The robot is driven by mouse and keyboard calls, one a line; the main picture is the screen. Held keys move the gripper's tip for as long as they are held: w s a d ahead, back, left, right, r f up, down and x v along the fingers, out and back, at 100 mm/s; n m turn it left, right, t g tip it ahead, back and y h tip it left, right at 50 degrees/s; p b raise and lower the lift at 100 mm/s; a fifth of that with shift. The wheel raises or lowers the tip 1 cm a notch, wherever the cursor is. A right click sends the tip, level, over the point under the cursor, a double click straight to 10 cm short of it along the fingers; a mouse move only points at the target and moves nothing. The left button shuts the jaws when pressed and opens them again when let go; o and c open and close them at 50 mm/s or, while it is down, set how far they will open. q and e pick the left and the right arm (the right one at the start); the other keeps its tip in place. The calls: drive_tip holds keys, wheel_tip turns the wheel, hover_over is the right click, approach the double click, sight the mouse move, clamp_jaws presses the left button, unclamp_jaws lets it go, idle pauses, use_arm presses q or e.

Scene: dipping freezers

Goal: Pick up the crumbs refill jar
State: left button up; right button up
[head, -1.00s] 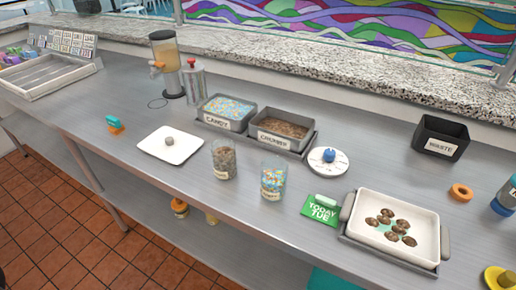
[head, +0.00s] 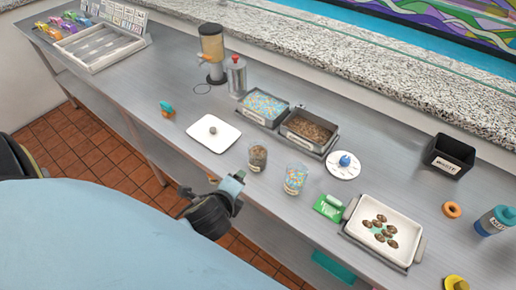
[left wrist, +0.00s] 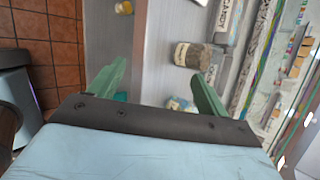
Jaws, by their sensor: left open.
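The crumbs refill jar (head: 258,157) is a clear jar of brown crumbs with a pale label, standing upright near the counter's front edge. It also shows in the left wrist view (left wrist: 193,55), lying sideways in the picture, beyond the right-hand finger. A similar jar of blue and orange candy (head: 295,179) stands to its right; in the left wrist view (left wrist: 181,103) it is partly hidden behind the gripper. My left gripper (head: 238,182) is near the counter's front edge, left of and nearer than the crumbs jar. Its green fingers (left wrist: 158,88) are open, with nothing between them.
Behind the jars are a candy tub (head: 265,107) and a crumbs tub (head: 309,131).

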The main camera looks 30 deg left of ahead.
use_arm(q)
drive_tip(key=w+r+m+t, duration=0.3)
drive_tip(key=w+m+t, duration=0.15)
drive_tip(key=m, duration=1.05)
approach(260, 145)
drive_tip(key=x, duration=0.3)
drive_tip(key=shift+w+a+f, duration=0.2)
drive_tip(key=shift+a, duration=0.05)
drive_tip(key=shift+d+x, duration=0.15)
drive_tip(key=shift+x, duration=1.25)
drive_tip(key=shift+d+x, duration=0.15)
drive_tip(key=shift+x, duration=1.3)
use_arm(e)
drive_tip(key=shift+r, duration=0.1)
drive_tip(key=shift+a, duration=0.1)
use_arm(q)
drive_tip(key=c, duration=1.2)
use_arm(e)
drive_tip(key=shift+a, duration=0.1)
